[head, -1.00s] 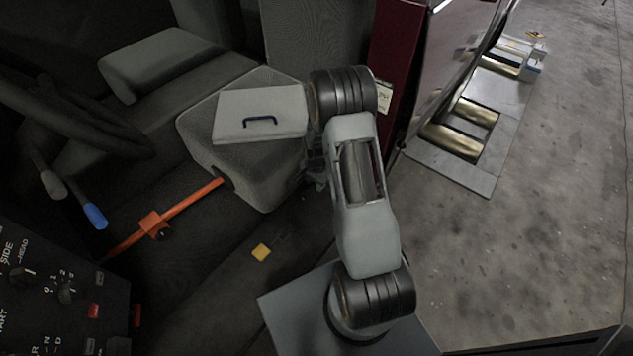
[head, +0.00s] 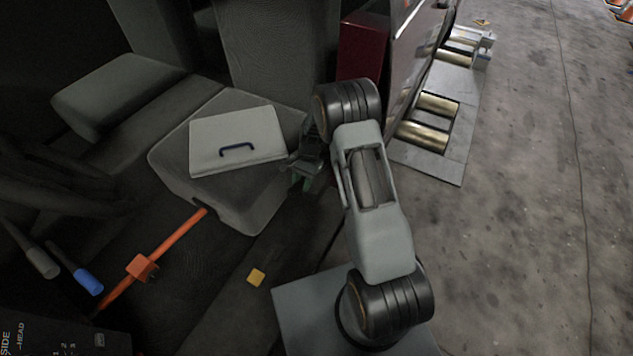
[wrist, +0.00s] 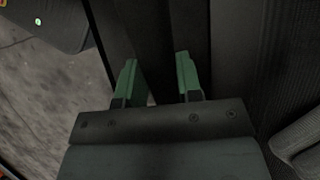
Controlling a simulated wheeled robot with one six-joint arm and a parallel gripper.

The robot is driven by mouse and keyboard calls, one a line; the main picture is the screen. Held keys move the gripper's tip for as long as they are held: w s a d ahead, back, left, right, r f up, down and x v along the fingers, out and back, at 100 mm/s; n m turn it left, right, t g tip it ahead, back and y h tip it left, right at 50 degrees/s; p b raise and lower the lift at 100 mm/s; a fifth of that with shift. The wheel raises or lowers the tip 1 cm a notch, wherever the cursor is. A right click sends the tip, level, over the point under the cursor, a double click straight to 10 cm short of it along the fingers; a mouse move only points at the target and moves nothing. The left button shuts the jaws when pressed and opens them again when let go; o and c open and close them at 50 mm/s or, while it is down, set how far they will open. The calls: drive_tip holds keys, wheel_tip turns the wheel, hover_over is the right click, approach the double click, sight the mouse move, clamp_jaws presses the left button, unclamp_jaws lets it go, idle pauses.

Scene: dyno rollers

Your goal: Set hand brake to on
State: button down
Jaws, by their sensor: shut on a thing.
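My gripper (head: 306,172) is beside the right side of the seat, small and partly behind my arm in the head view. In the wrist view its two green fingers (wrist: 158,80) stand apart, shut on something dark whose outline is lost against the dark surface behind. I cannot tell whether this is the hand brake. No hand brake is clearly recognisable. Two levers, one with a grey knob (head: 42,263) and one with a blue knob (head: 88,281), stand at the lower left, well away from my gripper.
A grey case (head: 237,142) lies on the seat (head: 215,205). An orange bar (head: 170,240) runs from the seat to the lower left. A yellow block (head: 256,277) lies on the dark floor. Metal rollers (head: 428,135) and open concrete floor (head: 530,190) are at the right.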

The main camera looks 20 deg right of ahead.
drive_tip(key=shift+w+r, duration=0.15)
drive_tip(key=shift+r, duration=0.1)
drive_tip(key=c, duration=0.8)
unclamp_jaws()
drive_tip(key=shift+d, duration=0.1)
drive_tip(key=p+v, duration=0.1)
drive_tip(key=v, duration=0.6)
drive_tip(key=shift+w+d+r, duration=0.1)
drive_tip(key=shift+d+r, duration=0.05)
drive_tip(key=shift+r, duration=0.05)
